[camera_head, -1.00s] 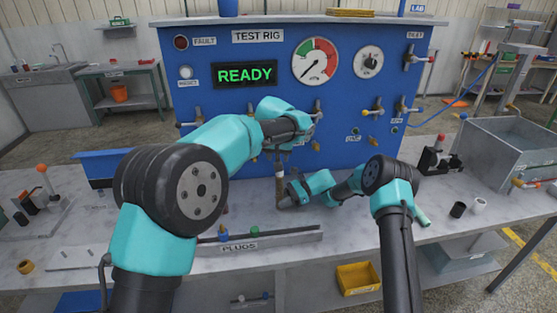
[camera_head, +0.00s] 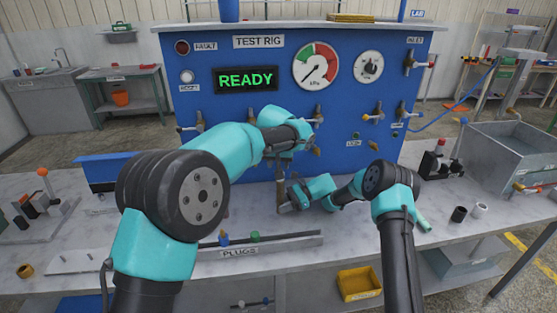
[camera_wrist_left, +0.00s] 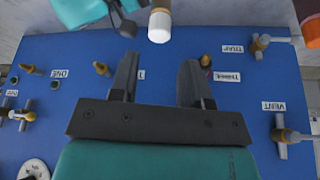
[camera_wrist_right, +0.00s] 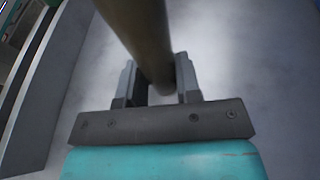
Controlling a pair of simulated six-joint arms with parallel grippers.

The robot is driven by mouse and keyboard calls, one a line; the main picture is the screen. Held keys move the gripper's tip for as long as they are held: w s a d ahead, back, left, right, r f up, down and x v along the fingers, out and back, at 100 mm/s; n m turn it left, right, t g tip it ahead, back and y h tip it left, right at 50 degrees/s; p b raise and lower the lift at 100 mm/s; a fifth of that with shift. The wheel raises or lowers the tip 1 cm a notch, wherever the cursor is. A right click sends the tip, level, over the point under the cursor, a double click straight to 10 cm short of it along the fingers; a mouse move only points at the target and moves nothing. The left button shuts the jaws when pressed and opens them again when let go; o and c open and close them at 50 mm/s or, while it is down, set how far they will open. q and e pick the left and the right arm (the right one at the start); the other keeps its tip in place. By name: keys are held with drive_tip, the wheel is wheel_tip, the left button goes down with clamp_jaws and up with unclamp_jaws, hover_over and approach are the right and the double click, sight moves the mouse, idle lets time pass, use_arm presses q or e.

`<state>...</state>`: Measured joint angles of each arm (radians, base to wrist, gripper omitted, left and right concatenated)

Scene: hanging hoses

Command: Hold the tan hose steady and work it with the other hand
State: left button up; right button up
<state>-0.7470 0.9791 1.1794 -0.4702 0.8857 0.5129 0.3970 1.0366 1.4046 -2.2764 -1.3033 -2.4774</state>
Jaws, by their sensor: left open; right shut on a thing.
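The tan hose (camera_head: 281,190) stands roughly upright above the bench, in front of the blue rig. My right gripper (camera_head: 287,204) is shut on it low down. In the right wrist view the hose (camera_wrist_right: 146,40) runs between the jaws of that gripper (camera_wrist_right: 158,88). My left gripper (camera_head: 303,136) is above the hose, partly hidden by its own arm in the head view. In the left wrist view its jaws (camera_wrist_left: 160,72) are open with nothing between them. A pale hose end (camera_wrist_left: 159,24) with a tan band shows just beyond them.
The blue test rig (camera_head: 236,140) with gauge, valves and short fittings stands close behind. A plug rail (camera_head: 290,239) lies in front on the bench. A metal bin (camera_head: 512,150) stands at the right.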

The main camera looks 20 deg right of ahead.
use_arm(q)
drive_tip(key=x, duration=1)
drive_tip(key=shift+w+f, duration=0.15)
drive_tip(key=shift+f, duration=0.2)
drive_tip(key=shift+c, duration=0.4)
drive_tip(key=c, duration=0.5)
drive_tip(key=o, duration=0.6)
drive_tip(key=shift+r, duration=0.1)
drive_tip(key=v, duration=1.2)
